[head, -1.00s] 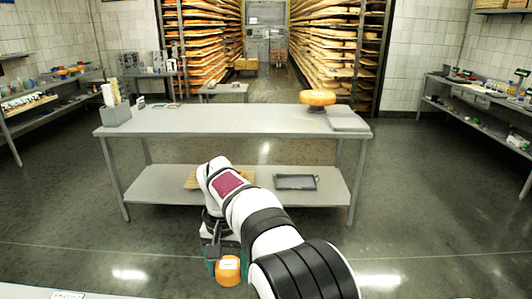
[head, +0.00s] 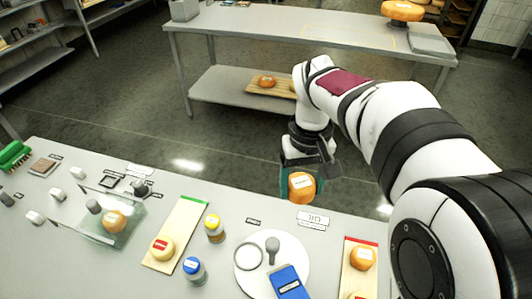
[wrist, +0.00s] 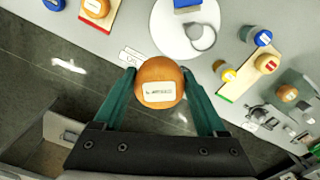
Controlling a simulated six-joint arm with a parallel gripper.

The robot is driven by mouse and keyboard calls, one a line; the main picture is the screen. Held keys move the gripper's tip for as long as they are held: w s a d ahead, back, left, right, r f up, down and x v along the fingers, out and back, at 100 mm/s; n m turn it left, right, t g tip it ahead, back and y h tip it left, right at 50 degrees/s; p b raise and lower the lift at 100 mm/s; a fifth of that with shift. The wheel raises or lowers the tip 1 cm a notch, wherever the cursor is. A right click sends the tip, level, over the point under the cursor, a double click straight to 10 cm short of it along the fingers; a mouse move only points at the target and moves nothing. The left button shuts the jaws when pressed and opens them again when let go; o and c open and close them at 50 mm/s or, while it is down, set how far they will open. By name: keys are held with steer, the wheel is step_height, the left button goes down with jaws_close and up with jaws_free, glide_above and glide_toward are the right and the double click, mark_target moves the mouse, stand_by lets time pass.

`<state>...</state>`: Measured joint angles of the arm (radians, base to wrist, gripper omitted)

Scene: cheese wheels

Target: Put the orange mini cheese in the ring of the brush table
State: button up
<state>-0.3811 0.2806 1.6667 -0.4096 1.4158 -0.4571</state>
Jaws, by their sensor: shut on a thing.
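My gripper (wrist: 160,76) is shut on an orange mini cheese (head: 301,187) with a white label. The green fingers hold it at its sides, and the cheese also shows in the wrist view (wrist: 158,70). In the head view it is near the far edge of the grey near table (head: 75,240); its height is hard to tell. A thin grey ring (head: 248,257) lies on a white round board (head: 290,247) on that table, to the left of and nearer than my gripper. The ring also shows in the wrist view (wrist: 202,37), and its inside looks empty.
A blue block (head: 288,283) and a grey knob (head: 272,246) share the round board. Two capped jars (head: 214,230) (head: 195,270) and a wooden board (head: 178,232) with a yellow cheese stand left. A red-edged board (head: 360,280) with orange cheeses lies right. A green brush (head: 14,155) is far left.

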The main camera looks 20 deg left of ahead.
steer(key=s+a+f+n, duration=0.3)
steer(key=a, duration=0.5)
steer(key=s+a+f+n, duration=0.3)
steer(key=s+a, duration=0.1)
steer(key=a, duration=0.4)
steer(key=n, duration=0.5)
glide_above(158, 295)
step_height(158, 295, down, 7)
step_height(158, 295, down, 10)
steer(key=shift+f, duration=0.1)
steer(key=o, duration=1.2)
steer(key=shift+f, duration=0.1)
